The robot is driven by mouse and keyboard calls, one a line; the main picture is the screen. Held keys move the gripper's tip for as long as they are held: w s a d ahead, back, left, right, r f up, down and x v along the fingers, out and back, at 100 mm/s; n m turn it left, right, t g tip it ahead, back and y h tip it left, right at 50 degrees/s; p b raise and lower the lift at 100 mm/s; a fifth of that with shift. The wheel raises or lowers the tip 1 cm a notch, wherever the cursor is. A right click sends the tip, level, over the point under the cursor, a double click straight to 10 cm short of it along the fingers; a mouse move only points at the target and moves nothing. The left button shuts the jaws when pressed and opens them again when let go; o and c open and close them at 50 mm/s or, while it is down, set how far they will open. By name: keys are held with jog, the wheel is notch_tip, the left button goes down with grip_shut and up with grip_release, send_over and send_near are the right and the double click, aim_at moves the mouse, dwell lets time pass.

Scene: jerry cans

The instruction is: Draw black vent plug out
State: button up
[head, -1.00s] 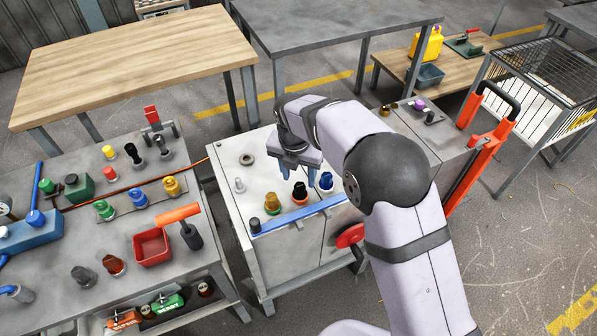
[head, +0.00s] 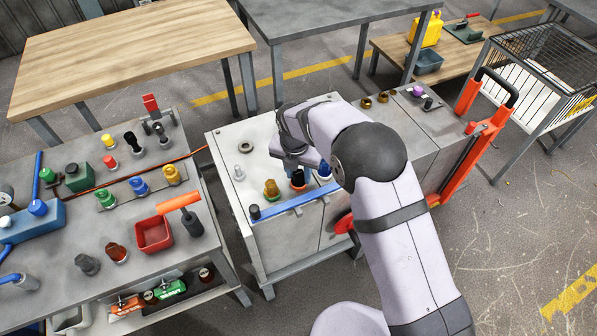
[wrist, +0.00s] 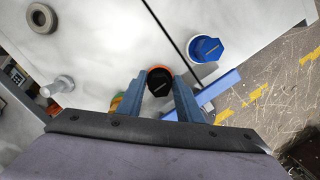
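The black vent plug (head: 298,180) stands upright on the grey cabinet top, with an orange-red collar at its base. It sits between an amber plug (head: 271,189) and a blue plug (head: 324,170). My gripper (head: 298,171) is right above it, pointing down, and partly hides it. In the wrist view the black plug (wrist: 159,79) lies between the tips of my two blue-grey fingers (wrist: 160,88), one on each side. The fingers are apart, and a narrow gap seems to show beside the plug. The blue plug (wrist: 206,48) stands to the right in that view.
A blue bar (head: 295,202) runs along the cabinet's front edge. A small black knob (head: 255,212), a pale bolt (head: 239,174) and a grey ring (head: 246,147) are also on the top. The left bench (head: 75,225) is crowded. An orange-handled cart (head: 470,150) stands to the right.

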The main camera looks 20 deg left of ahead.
aim_at(300, 170)
jog(key=c, duration=0.4)
jog(key=shift+r+p, duration=0.7)
dwell(0.6)
jog(key=shift+r+p, duration=1.9)
jog(key=shift+r, duration=0.35)
